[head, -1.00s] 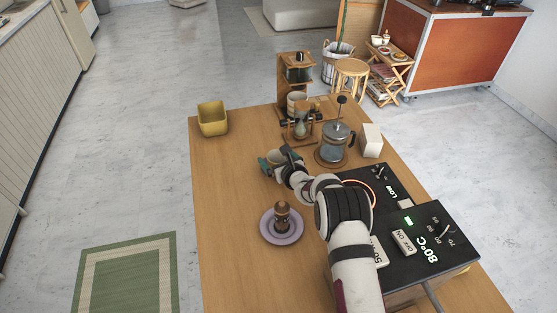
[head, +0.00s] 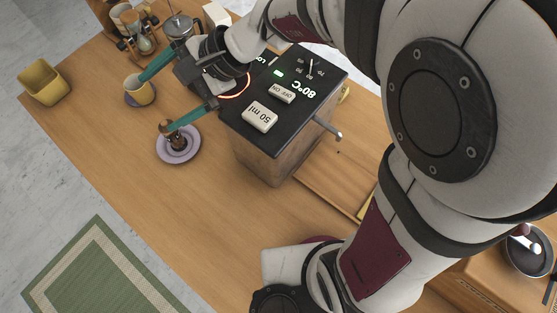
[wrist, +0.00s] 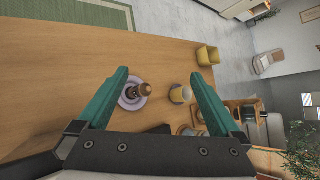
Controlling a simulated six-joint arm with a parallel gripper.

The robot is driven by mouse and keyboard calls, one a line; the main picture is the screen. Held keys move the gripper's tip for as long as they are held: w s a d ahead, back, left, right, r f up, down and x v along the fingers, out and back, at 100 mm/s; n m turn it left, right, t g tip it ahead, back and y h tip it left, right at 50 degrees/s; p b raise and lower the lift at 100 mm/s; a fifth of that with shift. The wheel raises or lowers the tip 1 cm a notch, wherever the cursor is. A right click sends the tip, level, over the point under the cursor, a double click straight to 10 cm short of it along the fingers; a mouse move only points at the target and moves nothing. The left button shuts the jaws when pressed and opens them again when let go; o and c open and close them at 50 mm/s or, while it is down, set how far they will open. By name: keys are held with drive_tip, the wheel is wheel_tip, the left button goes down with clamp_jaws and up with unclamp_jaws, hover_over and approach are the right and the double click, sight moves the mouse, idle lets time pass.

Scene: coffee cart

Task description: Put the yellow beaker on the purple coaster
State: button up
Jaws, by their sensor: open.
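The yellow beaker (head: 139,90), a small pale yellow cup, stands upright on the table. A small purple-grey coaster (head: 129,99) shows beneath its edge. In the wrist view the beaker (wrist: 179,94) appears ahead of my jaws, nearer the right finger. My gripper (head: 172,95) is open, its teal fingers spread wide and empty. In the head view the beaker lies to the left of the gap between the fingers, apart from them.
A purple saucer (head: 190,155) holding a brown wooden object (head: 176,141) lies close to one finger. A yellow square tub (head: 43,82), a French press (head: 180,28) and a black heating unit (head: 283,100) stand around. The table front is clear.

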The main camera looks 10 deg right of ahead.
drive_tip(key=s+d+f+n+h, duration=0.2)
drive_tip(key=s+d+h, duration=0.2)
drive_tip(key=s+d, duration=0.4)
drive_tip(key=s+d+f+n+h, duration=0.2)
drive_tip(key=s+d+h, duration=0.3)
drive_tip(key=d, duration=0.8)
drive_tip(key=s, duration=0.3)
drive_tip(key=shift+s+f+g, duration=0.2)
drive_tip(key=shift+s+g, duration=0.1)
drive_tip(key=shift+s, duration=0.05)
